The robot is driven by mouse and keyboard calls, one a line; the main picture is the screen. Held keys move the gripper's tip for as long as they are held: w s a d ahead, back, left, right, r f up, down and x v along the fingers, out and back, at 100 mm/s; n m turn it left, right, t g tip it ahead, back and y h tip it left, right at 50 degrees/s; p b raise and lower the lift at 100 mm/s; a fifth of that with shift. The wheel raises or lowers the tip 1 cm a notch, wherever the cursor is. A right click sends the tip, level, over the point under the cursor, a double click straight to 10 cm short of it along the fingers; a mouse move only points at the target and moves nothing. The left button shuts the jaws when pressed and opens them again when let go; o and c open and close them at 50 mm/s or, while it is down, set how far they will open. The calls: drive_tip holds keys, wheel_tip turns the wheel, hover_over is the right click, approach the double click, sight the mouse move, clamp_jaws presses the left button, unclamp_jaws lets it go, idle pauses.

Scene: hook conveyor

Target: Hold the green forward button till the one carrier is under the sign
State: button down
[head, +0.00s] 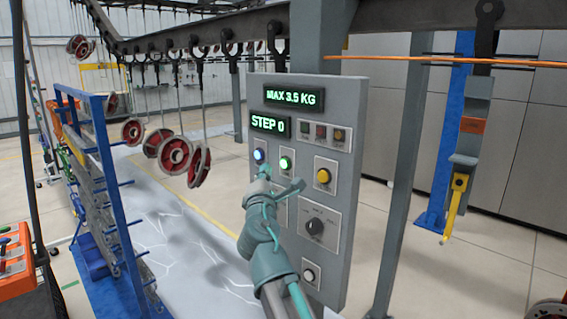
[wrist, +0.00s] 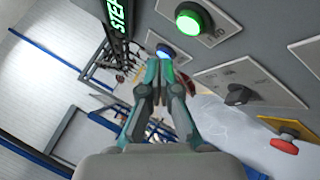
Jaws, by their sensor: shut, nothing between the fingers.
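The green-lit button (head: 285,163) is on the grey control panel (head: 345,260), right of a blue-lit button (head: 259,155). My gripper (head: 264,172) is shut and empty in front of the panel. In the wrist view its fingertips (wrist: 157,65) are just below the blue button (wrist: 165,52); I cannot tell if they touch it. I cannot make out which sign is meant.
The panel displays read MAX 3.5 KG (head: 294,97) and STEP 0 (head: 270,124). A yellow button (head: 323,176) and a dark knob (head: 315,227) are also on it. Red wheels (head: 173,154) hang from the overhead rail (head: 200,32). A blue rack (head: 105,150) stands left.

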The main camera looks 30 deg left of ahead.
sight(284, 164)
drive_tip(key=shift+w+d, duration=0.15)
drive_tip(key=shift+w, duration=0.6)
drive_tip(key=shift+w+d, duration=0.15)
drive_tip(key=shift+w, duration=0.6)
drive_tip(key=shift+w, duration=0.1)
idle(0.3)
drive_tip(key=shift+w+d, duration=0.1)
drive_tip(key=shift+w, duration=0.2)
